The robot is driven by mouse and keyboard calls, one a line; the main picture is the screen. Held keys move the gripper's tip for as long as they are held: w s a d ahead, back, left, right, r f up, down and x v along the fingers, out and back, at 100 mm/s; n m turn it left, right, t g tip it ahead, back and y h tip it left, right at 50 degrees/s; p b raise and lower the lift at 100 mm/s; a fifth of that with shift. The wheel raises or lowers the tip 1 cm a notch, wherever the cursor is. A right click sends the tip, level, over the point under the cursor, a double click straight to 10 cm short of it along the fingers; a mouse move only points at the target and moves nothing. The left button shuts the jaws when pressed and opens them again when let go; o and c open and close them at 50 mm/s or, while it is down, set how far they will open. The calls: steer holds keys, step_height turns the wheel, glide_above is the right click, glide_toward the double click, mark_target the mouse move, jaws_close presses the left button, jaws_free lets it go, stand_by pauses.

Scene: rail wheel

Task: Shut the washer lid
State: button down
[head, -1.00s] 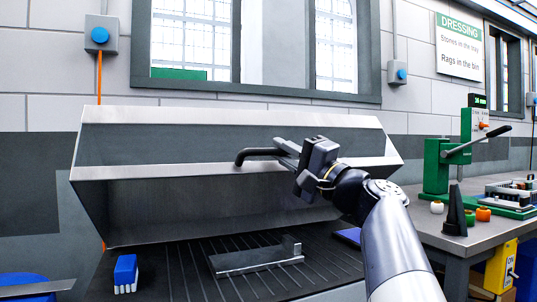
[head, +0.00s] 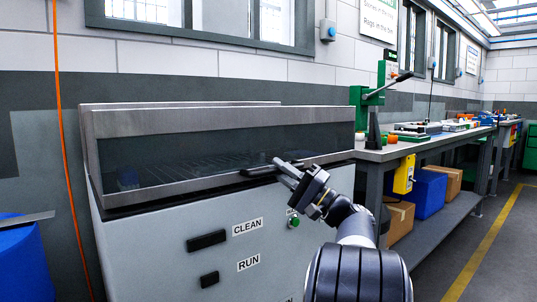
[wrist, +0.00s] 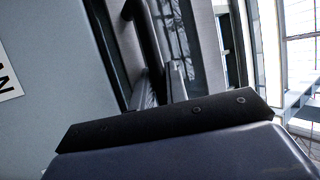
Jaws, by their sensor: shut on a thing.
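The washer lid (head: 220,122), steel with a dark window, is down over the grey washer cabinet (head: 150,250). Its lower edge lies along the cabinet top, with a thin dark line between; I cannot tell if that is a gap or a seal. My gripper (head: 284,169) is shut on the black lid handle (head: 258,171) at its right end, at the lid's lower front edge. In the wrist view my fingers (wrist: 164,85) reach up against the dark handle bar, and the contact is partly hidden. A brush and tray inside show only dimly through the window.
A workbench (head: 385,152) with a green press stands to the right. A blue bin (head: 22,262) is at left. The floor at right is open.

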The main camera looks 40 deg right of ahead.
steer(key=shift+f, duration=0.6)
steer(key=c, duration=1.6)
jaws_free()
steer(key=shift+w, duration=0.15)
steer(key=p+v, duration=0.2)
steer(key=v, duration=0.8)
steer(key=shift+s+d+f+p, duration=0.1)
steer(key=shift+s+d+p, duration=0.05)
steer(key=shift+s+p, duration=0.2)
steer(key=b+x, duration=0.1)
steer(key=x, duration=0.4)
steer(key=b+x, duration=0.1)
steer(key=x, duration=0.5)
steer(key=shift+s+r+b, duration=0.1)
steer(key=shift+r+b, duration=0.2)
steer(key=shift+r, duration=0.25)
